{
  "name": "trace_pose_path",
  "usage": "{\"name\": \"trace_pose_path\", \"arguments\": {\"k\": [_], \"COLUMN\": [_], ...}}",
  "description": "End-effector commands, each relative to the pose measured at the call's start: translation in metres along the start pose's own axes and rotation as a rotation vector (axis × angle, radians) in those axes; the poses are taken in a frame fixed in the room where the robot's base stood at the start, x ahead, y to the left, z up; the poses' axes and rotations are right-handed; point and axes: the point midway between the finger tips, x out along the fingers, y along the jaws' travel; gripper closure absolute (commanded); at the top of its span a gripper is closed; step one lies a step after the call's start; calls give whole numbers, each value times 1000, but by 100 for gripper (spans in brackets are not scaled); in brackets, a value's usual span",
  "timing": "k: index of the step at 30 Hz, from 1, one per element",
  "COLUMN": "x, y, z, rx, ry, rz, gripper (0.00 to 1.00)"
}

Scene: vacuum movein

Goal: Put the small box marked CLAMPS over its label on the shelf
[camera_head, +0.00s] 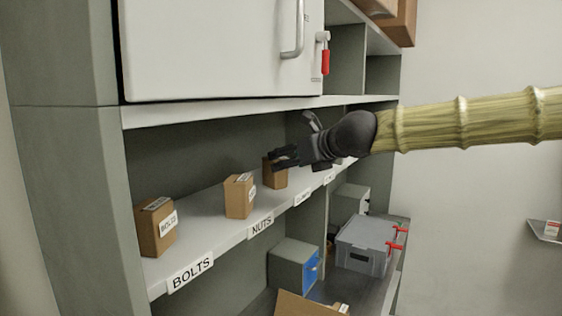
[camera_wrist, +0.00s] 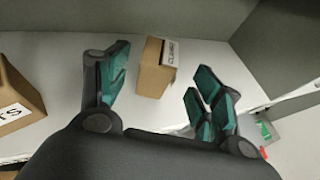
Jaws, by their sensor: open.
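The small brown box (camera_wrist: 155,70) with a sideways white tag, which seems to read CLAMPS, stands upright on the shelf in the wrist view. In the head view the box (camera_head: 273,180) is third from the left, partly hidden by my gripper. My gripper (camera_head: 285,158) is open, its dark fingers in front of the box's upper part. In the wrist view my gripper's green-padded fingers (camera_wrist: 163,66) spread to either side of the box, which stands between and slightly beyond them. The shelf (camera_head: 205,215) has a third label (camera_head: 302,197) and a fourth (camera_head: 328,179), both too small to read.
The BOLTS box (camera_head: 157,227) and NUTS box (camera_head: 240,197) stand to the left behind their labels. A white cabinet door (camera_head: 215,45) hangs above the shelf. Below are a grey crate (camera_head: 365,248) and a blue-fronted bin (camera_head: 295,265). Bare shelf lies between the boxes.

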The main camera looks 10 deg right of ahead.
Motion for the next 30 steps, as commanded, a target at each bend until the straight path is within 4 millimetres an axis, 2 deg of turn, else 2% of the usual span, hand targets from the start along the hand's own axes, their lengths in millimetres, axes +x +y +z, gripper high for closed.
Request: {"name": "trace_pose_path", "arguments": {"k": [15, 30], "x": [-65, -89], "y": [1, 0], "z": [-27, -37], "rx": [0, 0], "ry": [-3, -1], "rz": [2, 0], "gripper": [34, 34]}}
